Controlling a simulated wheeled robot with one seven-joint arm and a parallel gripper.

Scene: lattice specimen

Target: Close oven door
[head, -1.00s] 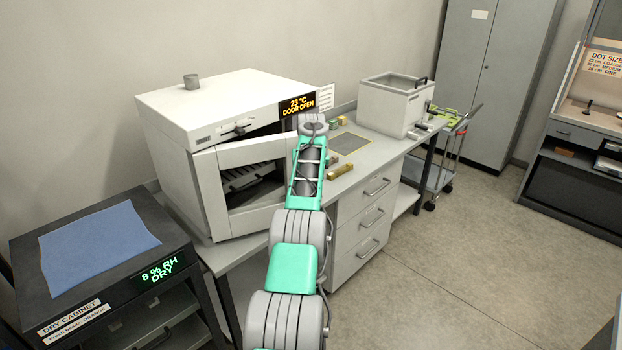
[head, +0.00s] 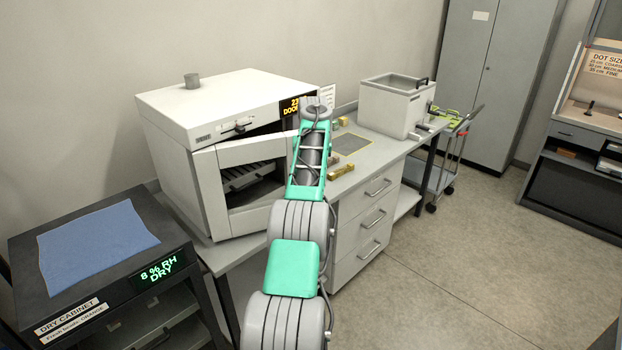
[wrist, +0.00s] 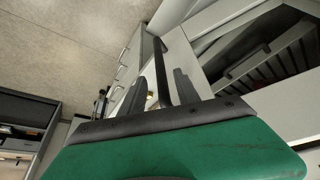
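The white oven (head: 205,100) stands on the bench, and its display (head: 291,106) is partly covered by my arm. In the earlier head view it reads "23 °C DOOR OPEN". The oven door (head: 207,190) stands ajar, with a dark gap along its top; a rack shows through its window. My gripper is hidden behind my forearm in the head view. In the wrist view my gripper (wrist: 160,92) is open, its two dark fingers apart. A dark bar (wrist: 157,62), which looks like the door handle, appears between them; I cannot tell whether they touch it.
A dry cabinet (head: 30,290) with a blue cloth on top stands at the front left. The bench (head: 378,160) holds a small brass block (head: 341,171) and a grey-white box (head: 392,106). A cart stands beyond the bench. The floor (head: 450,250) at right is clear.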

